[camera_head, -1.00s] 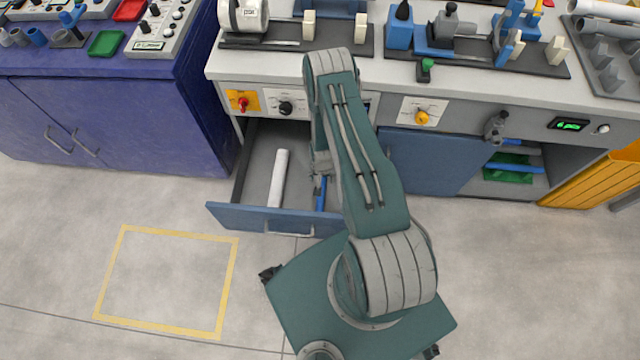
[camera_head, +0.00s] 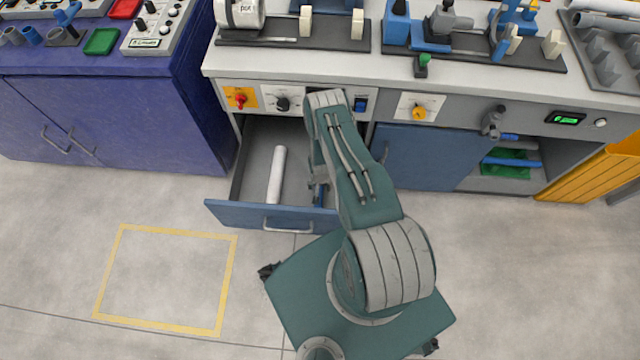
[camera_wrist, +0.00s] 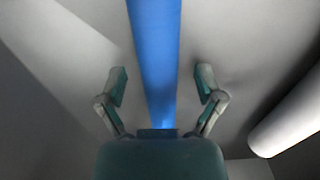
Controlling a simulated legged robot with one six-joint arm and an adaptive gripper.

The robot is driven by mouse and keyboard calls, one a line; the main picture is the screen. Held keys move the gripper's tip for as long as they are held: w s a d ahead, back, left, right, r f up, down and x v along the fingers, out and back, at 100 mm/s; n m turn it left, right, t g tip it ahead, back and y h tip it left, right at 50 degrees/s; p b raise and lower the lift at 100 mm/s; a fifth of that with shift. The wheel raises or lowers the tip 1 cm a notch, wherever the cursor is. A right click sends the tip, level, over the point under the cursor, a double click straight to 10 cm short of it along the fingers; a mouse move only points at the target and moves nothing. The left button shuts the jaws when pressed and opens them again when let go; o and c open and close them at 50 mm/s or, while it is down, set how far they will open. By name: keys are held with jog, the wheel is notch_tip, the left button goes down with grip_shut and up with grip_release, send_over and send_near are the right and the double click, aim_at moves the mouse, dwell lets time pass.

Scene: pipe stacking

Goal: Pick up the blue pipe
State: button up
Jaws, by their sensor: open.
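The blue pipe (camera_wrist: 153,50) lies in the open drawer. In the wrist view it runs from the top edge down to between my fingers. My gripper (camera_wrist: 162,88) is open, with one finger on each side of the pipe and a visible gap to both. In the head view my arm hides most of the blue pipe and the gripper; only a little blue shows beside the arm.
A white pipe (camera_head: 277,175) lies to the left in the same drawer (camera_head: 262,214); it also shows at the right of the wrist view (camera_wrist: 290,122). The drawer walls are close around my gripper. The workbench edge (camera_head: 300,70) and a blue cabinet door (camera_head: 425,157) are near my arm.

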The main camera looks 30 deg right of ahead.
jog(key=shift+f, duration=0.1)
jog(key=shift+c, duration=0.3)
grip_shut()
